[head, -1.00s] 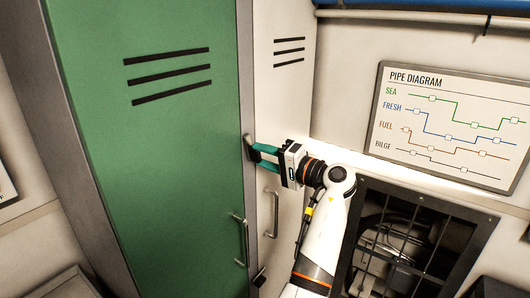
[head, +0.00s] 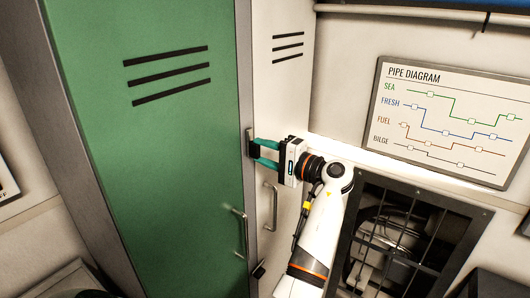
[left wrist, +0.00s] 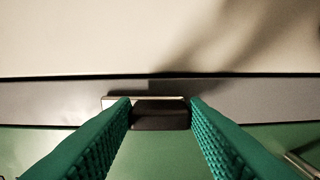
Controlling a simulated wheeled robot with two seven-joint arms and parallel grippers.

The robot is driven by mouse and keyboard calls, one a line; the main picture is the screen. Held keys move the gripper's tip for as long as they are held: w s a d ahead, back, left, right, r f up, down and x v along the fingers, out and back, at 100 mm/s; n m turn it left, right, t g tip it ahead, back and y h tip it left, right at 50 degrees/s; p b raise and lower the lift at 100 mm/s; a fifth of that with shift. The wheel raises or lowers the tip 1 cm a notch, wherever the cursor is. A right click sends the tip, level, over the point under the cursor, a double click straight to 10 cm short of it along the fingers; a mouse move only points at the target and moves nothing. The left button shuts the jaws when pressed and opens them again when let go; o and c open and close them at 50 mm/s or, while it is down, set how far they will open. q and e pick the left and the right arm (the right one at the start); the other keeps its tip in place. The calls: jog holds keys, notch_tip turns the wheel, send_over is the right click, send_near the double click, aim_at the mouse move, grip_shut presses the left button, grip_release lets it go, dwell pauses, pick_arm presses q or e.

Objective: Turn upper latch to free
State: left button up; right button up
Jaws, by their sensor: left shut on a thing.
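The upper latch (head: 251,144) is a small dark block with a lighter plate, set on the grey post between the green door (head: 165,150) and the white locker side. It also shows in the left wrist view (left wrist: 160,118), lying between the green fingertips. My left gripper (head: 256,152) reaches it from the right and is shut on it. In the left wrist view the fingers (left wrist: 160,108) stand at either side of the dark block, which partly hides behind their tips. My right gripper is in neither current view.
A second dark latch (head: 259,271) sits lower on the same post. A handle (head: 241,237) is on the green door and another (head: 271,207) on the white panel. A barred opening (head: 410,240) and a pipe diagram board (head: 447,122) are to the right.

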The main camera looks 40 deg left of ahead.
pick_arm(q)
jog(key=o, duration=1)
jog(key=shift+a, duration=0.15)
jog(key=shift+d+f+b, duration=0.15)
jog(key=shift+d+b, duration=0.2)
jog(key=shift+d, duration=0.2)
jog(key=d+b, duration=0.1)
jog(key=d, duration=0.2)
jog(key=w+d+b, duration=0.1)
jog(key=d+b, duration=0.1)
jog(key=d, duration=0.2)
jog(key=d+b, duration=0.1)
jog(key=d, duration=0.3)
jog(key=shift+w, duration=0.15)
